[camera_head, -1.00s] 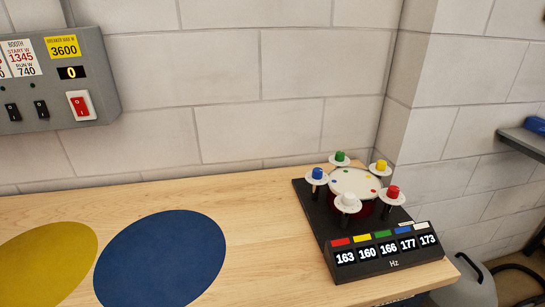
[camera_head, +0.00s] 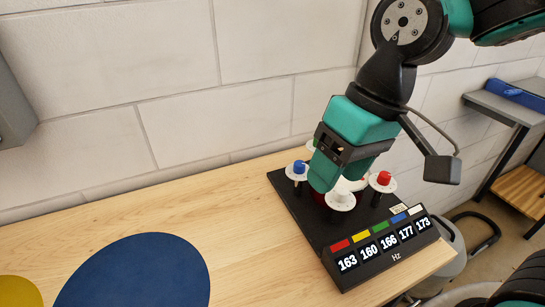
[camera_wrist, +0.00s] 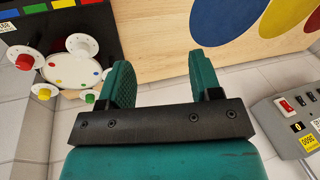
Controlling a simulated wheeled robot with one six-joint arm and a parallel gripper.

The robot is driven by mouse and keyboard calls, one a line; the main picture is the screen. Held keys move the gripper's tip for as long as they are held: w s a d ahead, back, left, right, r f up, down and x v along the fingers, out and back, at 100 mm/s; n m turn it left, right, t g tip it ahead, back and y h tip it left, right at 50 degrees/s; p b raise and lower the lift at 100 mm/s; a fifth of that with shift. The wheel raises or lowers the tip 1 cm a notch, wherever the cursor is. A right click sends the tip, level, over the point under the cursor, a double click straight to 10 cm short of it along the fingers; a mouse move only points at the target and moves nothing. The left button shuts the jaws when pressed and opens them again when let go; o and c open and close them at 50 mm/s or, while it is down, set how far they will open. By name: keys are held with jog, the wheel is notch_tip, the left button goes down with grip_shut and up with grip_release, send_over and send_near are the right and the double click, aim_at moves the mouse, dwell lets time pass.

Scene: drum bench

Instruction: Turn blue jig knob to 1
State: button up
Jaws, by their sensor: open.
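The blue knob (camera_head: 299,167) sits on a round white dial (camera_head: 291,174) at the left corner of the black jig (camera_head: 318,231). The dial's marks are too small to read. My gripper (camera_head: 341,174) is open and points down in front of the jig's middle in the head view, to the right of the blue knob and apart from it in the picture. In the wrist view my gripper (camera_wrist: 165,77) has nothing between its fingers. There the blue knob does not show; the left finger may cover it.
The red knob (camera_head: 384,178) and white knob (camera_head: 340,196) stand close to my gripper. The yellow knob (camera_wrist: 43,92) and green knob (camera_wrist: 90,98) show in the wrist view. The display (camera_head: 385,244) reads 177 under blue. The bench left of the jig is clear.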

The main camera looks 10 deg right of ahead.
jog(key=w+d+m+h+p, duration=0.15)
jog(key=w+m, duration=0.55)
jog(key=w, duration=0.9)
jog(key=m+h, duration=0.2)
jog(key=m, duration=0.5)
send_near(299, 163)
notch_tip(299, 163, down, 10)
jog(key=p, duration=0.3)
jog(key=shift+w+d+r, duration=0.1)
jog(key=shift+w+r, duration=0.05)
jog(key=shift+g, duration=0.3)
jog(key=c, duration=0.9)
jog(key=shift+c, duration=0.2)
